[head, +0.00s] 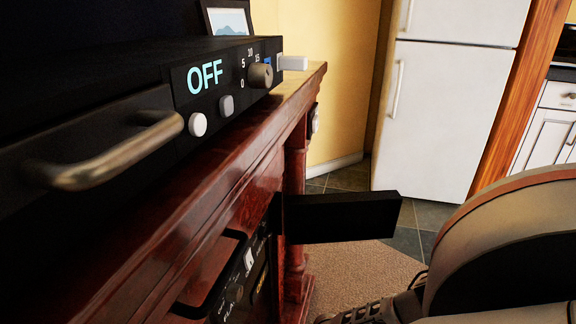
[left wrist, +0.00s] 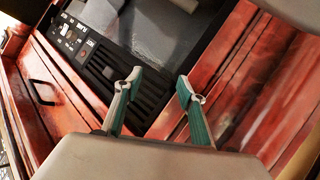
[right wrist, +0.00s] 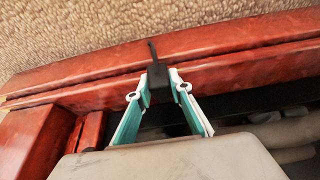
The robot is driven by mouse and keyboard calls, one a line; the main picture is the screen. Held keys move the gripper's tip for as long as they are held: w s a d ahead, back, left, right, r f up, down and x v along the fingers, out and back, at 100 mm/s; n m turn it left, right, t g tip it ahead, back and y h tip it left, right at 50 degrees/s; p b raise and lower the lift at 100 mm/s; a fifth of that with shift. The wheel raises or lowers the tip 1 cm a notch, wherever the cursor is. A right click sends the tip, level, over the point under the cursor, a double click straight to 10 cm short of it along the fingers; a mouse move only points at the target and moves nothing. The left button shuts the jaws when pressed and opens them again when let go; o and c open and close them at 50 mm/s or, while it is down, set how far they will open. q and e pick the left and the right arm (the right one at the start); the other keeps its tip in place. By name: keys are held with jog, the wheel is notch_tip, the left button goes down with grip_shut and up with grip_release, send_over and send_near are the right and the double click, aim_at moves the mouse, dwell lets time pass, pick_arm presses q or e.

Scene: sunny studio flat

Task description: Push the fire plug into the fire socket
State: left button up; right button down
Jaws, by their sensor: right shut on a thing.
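In the right wrist view, my right gripper (right wrist: 160,88) is shut on a small black plug (right wrist: 158,76). A thin dark stub or cord sticks up from it. The plug is in front of a red wooden ledge, and I cannot tell whether it touches. My left gripper (left wrist: 158,84) is open and empty above a black panel with vents and buttons (left wrist: 85,45). In the head view, a small pale fitting (head: 314,120) on the end of the red wooden surround may be the socket; its face is not clear.
A black appliance reading OFF (head: 205,78) stands on the red wooden shelf (head: 300,80), its handle (head: 110,155) jutting out. A black flap (head: 342,217) sticks out from the surround. My arm fills the lower right. Carpet (head: 350,275) and a white fridge (head: 440,110) lie beyond.

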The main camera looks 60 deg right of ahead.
jog(key=shift+w+r+p, duration=0.1)
jog(key=shift+r+p, duration=0.9)
jog(key=shift+r, duration=0.4)
jog(key=shift+r+p, duration=0.7)
jog(key=shift+r, duration=0.45)
pick_arm(q)
notch_tip(320, 180, up, 7)
jog(key=w+t, duration=0.1)
jog(key=w, duration=0.1)
jog(key=shift+w, duration=0.3)
jog(key=shift+f, duration=0.15)
